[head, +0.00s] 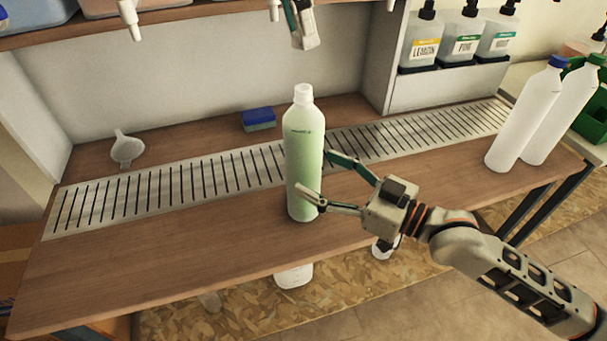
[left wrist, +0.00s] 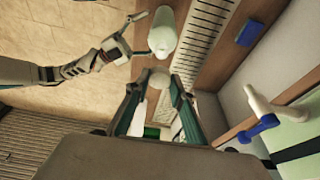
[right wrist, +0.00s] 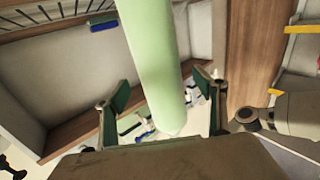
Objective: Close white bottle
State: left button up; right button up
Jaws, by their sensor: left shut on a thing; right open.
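A tall pale green-white bottle (head: 303,150) stands upright at the middle of the bench, its narrow white neck on top. It also shows in the right wrist view (right wrist: 155,60), between the fingers of my right gripper (right wrist: 162,92). In the head view my right gripper (head: 316,172) reaches from the right, open, one finger on each side of the bottle's body. My left gripper (head: 303,28) is above the bottle, partly cut off by the top edge. In the left wrist view it is shut on a small pale round piece (left wrist: 160,78) that looks like a cap.
A slotted metal strip (head: 215,180) runs along the wooden bench. A white funnel (head: 127,148) and a blue-green sponge (head: 258,119) lie behind. Two white bottles, blue-capped (head: 524,115) and green-capped (head: 568,110), stand at right. Dispensers (head: 458,42) and hanging nozzles (head: 130,18) are above.

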jog(key=shift+x, duration=2.4)
jog(key=shift+c, duration=0.5)
jog(key=c, duration=1.6)
pick_arm(q)
send_over(300, 106)
jog(key=w, duration=0.1)
jog(key=shift+f, duration=2.45)
jog(key=shift+f, duration=0.9)
jog(key=shift+f, duration=0.55)
